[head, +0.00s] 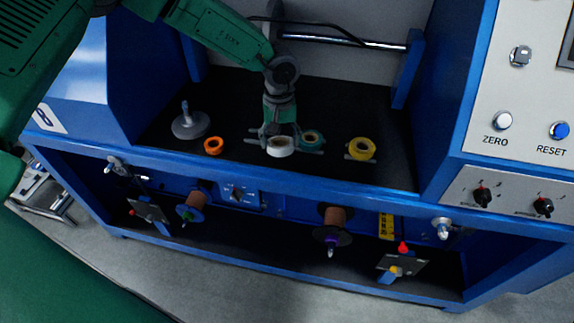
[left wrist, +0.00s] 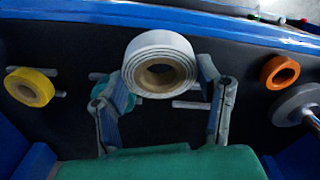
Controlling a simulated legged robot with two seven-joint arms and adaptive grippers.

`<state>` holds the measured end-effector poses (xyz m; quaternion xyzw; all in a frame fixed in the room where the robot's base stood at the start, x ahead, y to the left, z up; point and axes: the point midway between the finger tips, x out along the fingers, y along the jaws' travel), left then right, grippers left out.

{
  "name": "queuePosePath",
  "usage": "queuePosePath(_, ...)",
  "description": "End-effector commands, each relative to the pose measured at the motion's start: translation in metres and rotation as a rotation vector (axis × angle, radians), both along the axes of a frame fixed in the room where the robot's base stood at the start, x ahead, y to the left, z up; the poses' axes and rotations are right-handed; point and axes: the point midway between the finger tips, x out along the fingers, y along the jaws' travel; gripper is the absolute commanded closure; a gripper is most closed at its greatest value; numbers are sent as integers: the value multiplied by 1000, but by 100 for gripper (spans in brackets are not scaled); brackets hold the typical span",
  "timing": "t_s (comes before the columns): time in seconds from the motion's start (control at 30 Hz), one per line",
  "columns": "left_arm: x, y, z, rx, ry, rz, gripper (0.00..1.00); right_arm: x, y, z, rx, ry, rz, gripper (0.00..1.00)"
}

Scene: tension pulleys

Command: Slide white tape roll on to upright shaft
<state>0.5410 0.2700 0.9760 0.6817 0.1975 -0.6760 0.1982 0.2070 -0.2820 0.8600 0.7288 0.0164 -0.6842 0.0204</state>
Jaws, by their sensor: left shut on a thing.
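The white tape roll (head: 280,148) is at my left gripper (head: 279,135) above the black shelf in the head view. In the left wrist view the white roll (left wrist: 160,47) sits between the two fingers of the left gripper (left wrist: 160,84), which is shut on it. An upright shaft (head: 185,108) rises from a grey round base (head: 190,125) at the left of the shelf, left of the gripper. In the left wrist view the grey base (left wrist: 296,104) shows at the right edge with the shaft (left wrist: 312,113) partly cut off. My right gripper is not in view.
An orange roll (head: 213,146) lies between the shaft base and the white roll. A teal roll (head: 312,138) is just right of the gripper, and a yellow roll (head: 362,149) farther right. Blue walls bound the black shelf (head: 240,100). A horizontal bar (head: 345,41) runs behind.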

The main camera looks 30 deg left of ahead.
Motion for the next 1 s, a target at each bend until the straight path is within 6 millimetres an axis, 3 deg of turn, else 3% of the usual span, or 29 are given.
queuePosePath(0.43,2,0,-57,-1,1,0,82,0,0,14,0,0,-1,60)
queuePosePath(0.6,3,1,-66,-2,-1,0,91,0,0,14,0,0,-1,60)
queuePosePath(0.73,2,2,-67,-1,2,0,91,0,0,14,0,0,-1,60)
queuePosePath(0.77,2,2,-68,-1,2,0,31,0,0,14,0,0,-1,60)
queuePosePath(0.8,2,2,-68,-1,3,0,21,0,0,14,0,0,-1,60)
queuePosePath(1.0,2,1,-66,-2,1,0,21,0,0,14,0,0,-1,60)
